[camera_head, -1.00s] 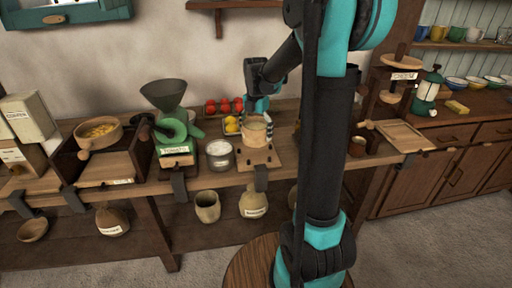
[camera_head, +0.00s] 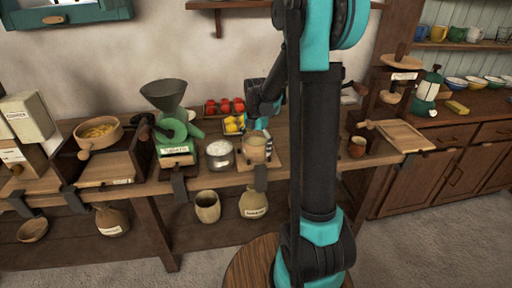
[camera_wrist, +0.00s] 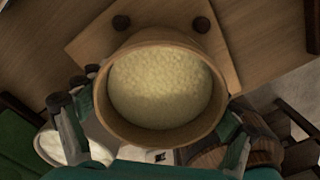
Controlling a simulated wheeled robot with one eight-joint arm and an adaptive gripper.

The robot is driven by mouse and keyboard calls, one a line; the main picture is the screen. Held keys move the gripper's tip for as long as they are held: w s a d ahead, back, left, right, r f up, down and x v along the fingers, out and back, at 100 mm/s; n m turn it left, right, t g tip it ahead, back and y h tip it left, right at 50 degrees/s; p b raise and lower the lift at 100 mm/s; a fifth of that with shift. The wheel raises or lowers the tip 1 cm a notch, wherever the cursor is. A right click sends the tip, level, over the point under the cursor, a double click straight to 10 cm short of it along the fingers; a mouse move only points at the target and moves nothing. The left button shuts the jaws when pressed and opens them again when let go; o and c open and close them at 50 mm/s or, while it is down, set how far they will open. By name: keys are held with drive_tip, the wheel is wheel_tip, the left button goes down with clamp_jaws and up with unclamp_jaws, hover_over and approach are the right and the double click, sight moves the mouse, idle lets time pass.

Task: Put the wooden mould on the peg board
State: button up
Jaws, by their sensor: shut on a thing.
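The wooden mould (camera_head: 256,150) is a round, light wooden cup filled with pale curd, as the wrist view shows (camera_wrist: 160,88). My gripper (camera_wrist: 155,135) is shut on it, with a finger on either side of its wall. The peg board (camera_head: 277,163) is a light wooden board on the bench under the mould; in the wrist view its bare corner (camera_wrist: 98,43) shows with dark pegs sticking up beside the mould's rim. The mould is upright over the board. I cannot tell whether it touches the board, and it hides part of it.
A white-filled pot (camera_head: 220,153) stands close left of the mould, and a green grinder (camera_head: 174,130) beyond it. Yellow fruit (camera_head: 233,124) and red fruit (camera_head: 224,106) lie behind. A small brown cup (camera_head: 357,147) and a wooden tray (camera_head: 402,136) are to the right.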

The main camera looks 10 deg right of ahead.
drive_tip(key=o, duration=1.4)
wheel_tip(320, 180, up, 11)
drive_tip(key=shift+s+d+f+m+t, duration=0.7)
drive_tip(key=shift+s+f+m, duration=1.45)
drive_tip(key=shift+s+m, duration=1.95)
drive_tip(key=shift+s+d+f+m+t, duration=0.7)
drive_tip(key=shift+s+f+m, duration=1.45)
drive_tip(key=shift+s+m, duration=1.95)
drive_tip(key=shift+s+d+f+m+t, duration=0.7)
drive_tip(key=shift+s+f+m, duration=1.8)
drive_tip(key=shift+m, duration=2.8)
drive_tip(key=shift+s+r, duration=0.25)
drive_tip(key=shift+r, duration=0.15)
